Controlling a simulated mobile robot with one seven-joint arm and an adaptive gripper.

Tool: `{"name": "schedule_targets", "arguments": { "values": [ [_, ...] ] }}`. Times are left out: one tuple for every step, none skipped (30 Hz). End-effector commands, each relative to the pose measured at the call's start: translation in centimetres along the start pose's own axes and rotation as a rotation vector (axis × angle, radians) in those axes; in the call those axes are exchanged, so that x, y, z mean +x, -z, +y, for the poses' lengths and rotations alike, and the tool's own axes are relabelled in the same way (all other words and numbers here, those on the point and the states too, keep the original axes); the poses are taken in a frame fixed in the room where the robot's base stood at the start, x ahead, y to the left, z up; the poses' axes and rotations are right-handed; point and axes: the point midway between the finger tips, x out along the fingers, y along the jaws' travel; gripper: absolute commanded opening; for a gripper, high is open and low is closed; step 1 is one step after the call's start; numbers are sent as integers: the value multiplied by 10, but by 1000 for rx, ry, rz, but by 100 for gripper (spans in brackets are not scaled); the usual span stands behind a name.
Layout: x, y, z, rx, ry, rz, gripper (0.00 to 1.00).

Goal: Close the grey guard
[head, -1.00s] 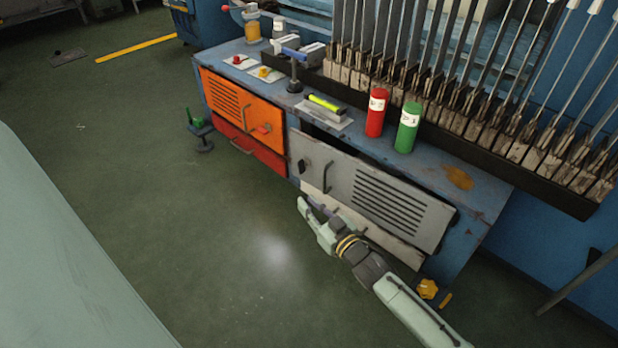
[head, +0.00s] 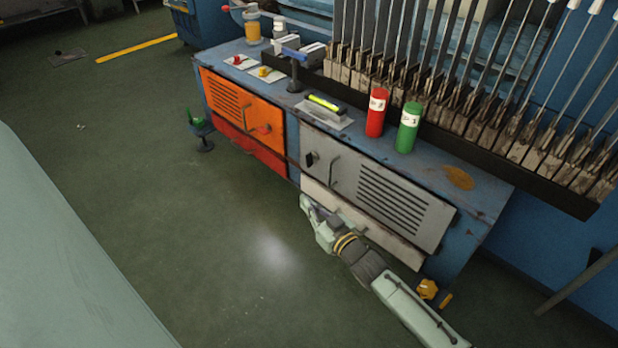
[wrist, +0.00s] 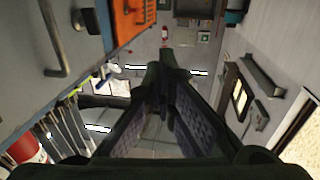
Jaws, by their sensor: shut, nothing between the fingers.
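The grey guard (head: 385,198) is a louvred panel with a bar handle and a dark knob on the front of the blue machine base. In the head view it now lies nearly flush with the frame, with no clear dark gap along its top edge. My gripper (head: 308,204) is shut and empty, low in front of the panel's lower left part; I cannot tell whether it touches the panel. In the wrist view the shut fingers (wrist: 160,95) are in the middle, and the grey panel with its handle (wrist: 58,45) is at the upper left.
An orange guard (head: 240,105) with a red panel (head: 250,147) below it is to the left. A red can (head: 376,115) and a green can (head: 407,130) stand on the top. A yellow knob (head: 428,289) is low at the right. The floor at left is open.

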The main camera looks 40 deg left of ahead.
Motion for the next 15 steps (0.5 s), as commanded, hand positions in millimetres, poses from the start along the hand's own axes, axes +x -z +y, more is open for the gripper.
{"name": "schedule_targets", "arguments": {
  "values": [
    [0,0,0,0,0,0,0],
    [0,0,0,0,0,0,0],
    [0,0,0,0,0,0,0],
    [0,0,0,0,0,0,0],
    [0,0,0,0,0,0,0],
    [0,0,0,0,0,0,0],
    [0,0,0,0,0,0,0],
    [0,0,0,0,0,0,0],
    [0,0,0,0,0,0,0],
    [0,0,0,0,0,0,0],
    [0,0,0,0,0,0,0],
    [0,0,0,0,0,0,0],
    [0,0,0,0,0,0,0],
    [0,0,0,0,0,0,2],
    [0,0,0,0,0,0,4]
  ]
}}
